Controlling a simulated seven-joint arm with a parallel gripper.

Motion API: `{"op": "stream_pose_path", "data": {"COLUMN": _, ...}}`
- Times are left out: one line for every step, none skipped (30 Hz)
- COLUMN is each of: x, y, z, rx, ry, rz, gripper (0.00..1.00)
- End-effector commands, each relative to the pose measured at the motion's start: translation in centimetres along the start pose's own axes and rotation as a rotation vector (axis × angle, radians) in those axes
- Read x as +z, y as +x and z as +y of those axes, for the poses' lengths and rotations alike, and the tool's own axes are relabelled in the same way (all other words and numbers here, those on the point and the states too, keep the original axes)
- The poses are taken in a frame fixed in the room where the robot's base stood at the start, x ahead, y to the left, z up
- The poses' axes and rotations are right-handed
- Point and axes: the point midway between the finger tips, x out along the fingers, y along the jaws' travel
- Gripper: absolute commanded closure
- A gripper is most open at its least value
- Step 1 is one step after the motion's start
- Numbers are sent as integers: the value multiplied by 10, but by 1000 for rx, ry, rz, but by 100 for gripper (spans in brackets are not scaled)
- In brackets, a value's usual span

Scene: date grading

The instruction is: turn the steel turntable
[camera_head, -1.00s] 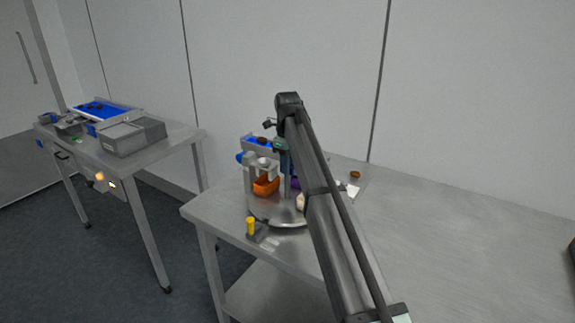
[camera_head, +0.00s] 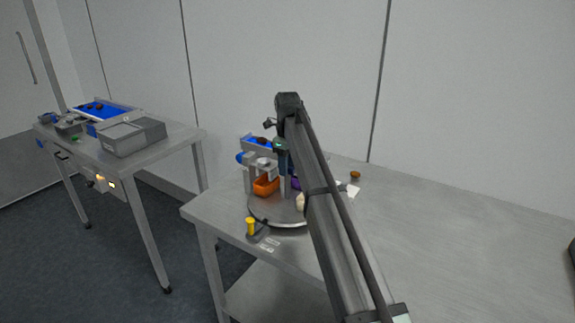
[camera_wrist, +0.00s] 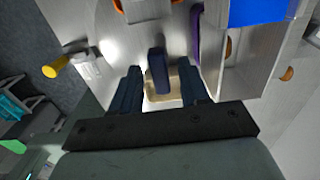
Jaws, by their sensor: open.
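The steel turntable (camera_head: 265,215) is a round shiny disc near the left end of the table; my arm hides part of it. In the wrist view its bare plate (camera_wrist: 118,48) spreads ahead of my fingers. An orange bin (camera_head: 266,186) and a cream container (camera_head: 300,202) show over it; the cream container also shows in the wrist view (camera_wrist: 182,88). My gripper (camera_wrist: 163,78) is open above the plate. A dark upright post (camera_wrist: 158,70) stands between its two fingers, with visible gaps at both sides. I cannot tell whether the finger tips reach the plate.
A yellow-topped post (camera_head: 250,226) stands by the turntable's front left. A grey stand with a blue tray (camera_head: 260,143) is behind it. White cards and a small brown piece (camera_head: 355,174) lie to the right. The table's right side is clear. A second table (camera_head: 180,133) stands at left.

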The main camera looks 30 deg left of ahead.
Motion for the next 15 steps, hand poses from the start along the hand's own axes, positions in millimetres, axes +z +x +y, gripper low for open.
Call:
{"op": "stream_pose_path", "data": {"x": 0, "y": 0, "z": 0, "rx": 0, "ry": 0, "rz": 0, "gripper": 55}}
{"op": "stream_pose_path", "data": {"x": 0, "y": -1, "z": 0, "rx": 0, "ry": 0, "rz": 0, "gripper": 55}}
{"op": "stream_pose_path", "data": {"x": 0, "y": -2, "z": 0, "rx": 0, "ry": 0, "rz": 0, "gripper": 55}}
{"op": "stream_pose_path", "data": {"x": 0, "y": -3, "z": 0, "rx": 0, "ry": 0, "rz": 0, "gripper": 55}}
{"op": "stream_pose_path", "data": {"x": 0, "y": -6, "z": 0, "rx": 0, "ry": 0, "rz": 0, "gripper": 55}}
{"op": "stream_pose_path", "data": {"x": 0, "y": -9, "z": 0, "rx": -1, "ry": 0, "rz": -1, "gripper": 55}}
{"op": "stream_pose_path", "data": {"x": 0, "y": -13, "z": -1, "rx": -1, "ry": 0, "rz": -1, "gripper": 55}}
{"op": "stream_pose_path", "data": {"x": 1, "y": -17, "z": -1, "rx": -1, "ry": 0, "rz": -1, "gripper": 55}}
{"op": "stream_pose_path", "data": {"x": 1, "y": -23, "z": -1, "rx": -1, "ry": 0, "rz": -1, "gripper": 55}}
{"op": "stream_pose_path", "data": {"x": 1, "y": -28, "z": -1, "rx": -1, "ry": 0, "rz": -1, "gripper": 55}}
{"op": "stream_pose_path", "data": {"x": 1, "y": -33, "z": -1, "rx": -1, "ry": 0, "rz": -1, "gripper": 55}}
{"op": "stream_pose_path", "data": {"x": 1, "y": -41, "z": -1, "rx": -1, "ry": 0, "rz": -1, "gripper": 55}}
{"op": "stream_pose_path", "data": {"x": 1, "y": -47, "z": -1, "rx": -2, "ry": 0, "rz": -2, "gripper": 55}}
{"op": "stream_pose_path", "data": {"x": 1, "y": -54, "z": -1, "rx": -1, "ry": 0, "rz": -1, "gripper": 55}}
{"op": "stream_pose_path", "data": {"x": 1, "y": -61, "z": -1, "rx": -1, "ry": 0, "rz": -1, "gripper": 55}}
